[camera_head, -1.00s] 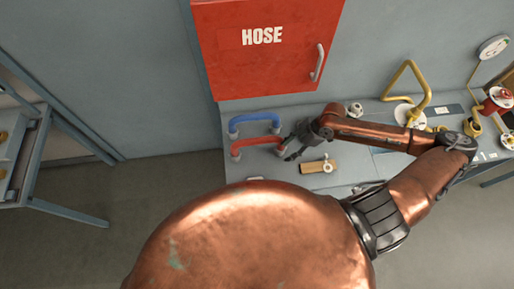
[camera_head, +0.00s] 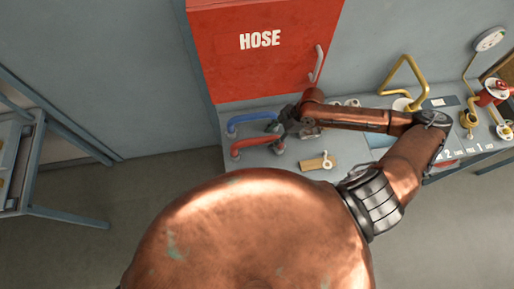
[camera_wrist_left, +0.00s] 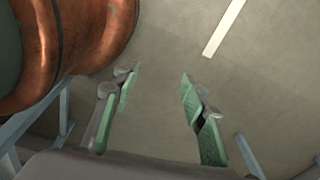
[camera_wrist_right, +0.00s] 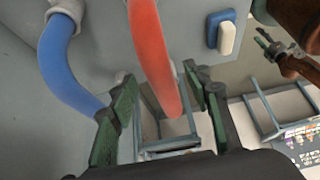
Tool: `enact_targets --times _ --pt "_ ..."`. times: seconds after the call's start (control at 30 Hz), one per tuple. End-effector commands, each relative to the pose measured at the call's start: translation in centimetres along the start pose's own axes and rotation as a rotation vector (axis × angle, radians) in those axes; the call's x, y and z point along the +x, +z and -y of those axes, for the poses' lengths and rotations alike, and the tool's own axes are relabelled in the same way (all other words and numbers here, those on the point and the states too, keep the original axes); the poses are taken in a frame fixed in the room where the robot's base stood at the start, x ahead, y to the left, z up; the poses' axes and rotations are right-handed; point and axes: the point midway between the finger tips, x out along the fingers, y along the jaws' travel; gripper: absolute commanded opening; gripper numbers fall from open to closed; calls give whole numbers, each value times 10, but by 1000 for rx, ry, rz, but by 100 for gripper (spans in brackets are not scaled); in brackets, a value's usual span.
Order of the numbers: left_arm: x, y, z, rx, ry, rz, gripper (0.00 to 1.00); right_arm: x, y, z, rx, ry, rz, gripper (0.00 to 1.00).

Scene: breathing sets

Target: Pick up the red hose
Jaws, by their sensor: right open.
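My right gripper (camera_head: 276,126) is over the right ends of the two hoses. In the right wrist view the red hose (camera_wrist_right: 150,45) runs between the spread green fingers of my right gripper (camera_wrist_right: 163,82), which is open. The blue hose (camera_wrist_right: 58,62) passes by the left finger there. I cannot tell whether the fingers touch either hose. My left gripper (camera_wrist_left: 159,85) is open and empty above the floor.
A red cabinet (camera_head: 265,68) marked HOSE stands behind the bench. A wooden piece with a white ring (camera_head: 318,163) lies right of the hoses. A yellow bent pipe (camera_head: 405,80) and a gauge (camera_head: 489,39) are farther right. A grey frame (camera_head: 60,210) stands at the left.

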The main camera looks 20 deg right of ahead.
Motion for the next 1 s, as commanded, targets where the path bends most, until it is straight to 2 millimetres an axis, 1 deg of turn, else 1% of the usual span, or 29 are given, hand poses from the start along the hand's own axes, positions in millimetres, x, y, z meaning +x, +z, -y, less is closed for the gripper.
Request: enact_targets --times 0.03,0.13,0.27,0.43,0.47,0.53,0.67,0.93,1.0 --pt "-3 1 0 0 0 2 40 2 -6 0 0 -2 -2 45" --pt "-4 -1 0 1 0 0 40 6 -11 0 0 -1 -1 45" --pt "-6 -11 1 3 -1 -11 40 11 -20 0 -2 -2 -2 45" --pt "-16 -26 2 5 -1 -30 40 24 -46 0 -5 -3 -4 45" --pt "-19 -27 2 5 -1 -32 40 29 -43 0 0 -5 -1 45" --pt "-23 -27 2 5 -1 -32 40 39 -42 1 -1 -5 0 45" --pt "-26 -26 2 5 -1 -30 40 50 -41 0 -2 -2 1 45" --pt "-26 -16 1 3 0 -17 40 54 -40 0 -3 -2 1 45" --pt "-26 -15 1 3 0 -16 40 54 -40 0 -3 -2 1 40"
